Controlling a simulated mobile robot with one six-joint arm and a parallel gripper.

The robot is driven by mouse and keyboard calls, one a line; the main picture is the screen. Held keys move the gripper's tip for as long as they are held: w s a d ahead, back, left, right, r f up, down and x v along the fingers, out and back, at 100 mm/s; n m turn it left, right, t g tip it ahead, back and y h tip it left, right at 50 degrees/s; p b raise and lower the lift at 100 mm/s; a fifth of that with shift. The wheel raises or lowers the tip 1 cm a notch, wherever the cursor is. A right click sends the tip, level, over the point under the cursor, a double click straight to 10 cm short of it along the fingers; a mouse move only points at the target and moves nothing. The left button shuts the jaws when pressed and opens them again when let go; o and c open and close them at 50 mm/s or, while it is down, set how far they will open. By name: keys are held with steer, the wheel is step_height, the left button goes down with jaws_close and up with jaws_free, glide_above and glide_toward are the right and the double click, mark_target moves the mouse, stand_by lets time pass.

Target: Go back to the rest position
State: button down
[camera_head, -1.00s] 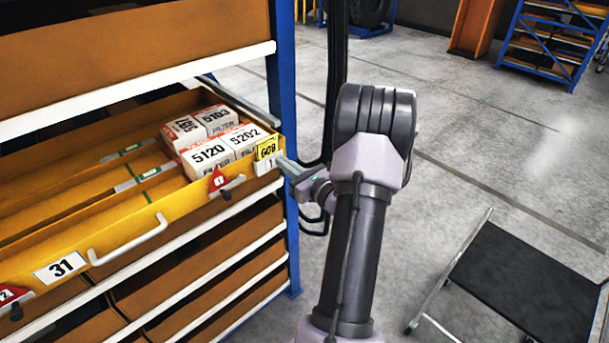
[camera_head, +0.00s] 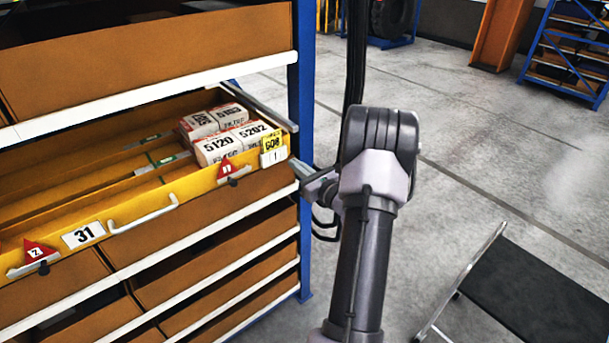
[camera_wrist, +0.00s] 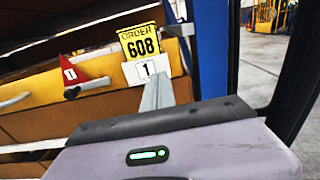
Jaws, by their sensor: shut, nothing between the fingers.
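My gripper (camera_head: 300,168) is shut and empty at the right front corner of the pulled-out yellow drawer (camera_head: 125,212). In the wrist view my grey fingers (camera_wrist: 157,92) point at the white "1" tag (camera_wrist: 146,70) under the yellow "608" tag (camera_wrist: 140,41). The tips look right at the drawer front; whether they touch it I cannot tell. The drawer stands partly open and holds several white filter boxes (camera_head: 222,146), marked 5120 and 5202 among others, at its right end. My arm reaches up from the bottom of the head view.
The blue rack post (camera_head: 305,90) stands close beside my gripper. A black platform with a metal frame (camera_head: 530,300) stands at lower right.

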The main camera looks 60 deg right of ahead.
steer(key=p+v, duration=0.1)
steer(key=v, duration=0.9)
steer(key=w+a+r+n+g+y, duration=0.1)
steer(key=w+a+r+n+y, duration=0.35)
steer(key=a, duration=0.45)
steer(key=w+a+r+n+g+y, duration=0.1)
steer(key=w+a+r+n+y, duration=0.2)
steer(key=w+a+n+y, duration=0.45)
steer(key=s+a+r+n+g+y, duration=0.25)
steer(key=a+n+g, duration=0.4)
steer(key=a, duration=1.35)
steer(key=s+a+r+n+g+h, duration=0.1)
steer(key=s+a+n+h, duration=0.2)
steer(key=s+a+n, duration=0.2)
steer(key=s+a+r+n+g+h, duration=0.2)
steer(key=s+a+n+h, duration=0.2)
steer(key=s+n, duration=0.6)
steer(key=shift+s+a+r+n, duration=0.25)
steer(key=shift+s+a+n, duration=0.1)
steer(key=shift+a+n, duration=0.5)
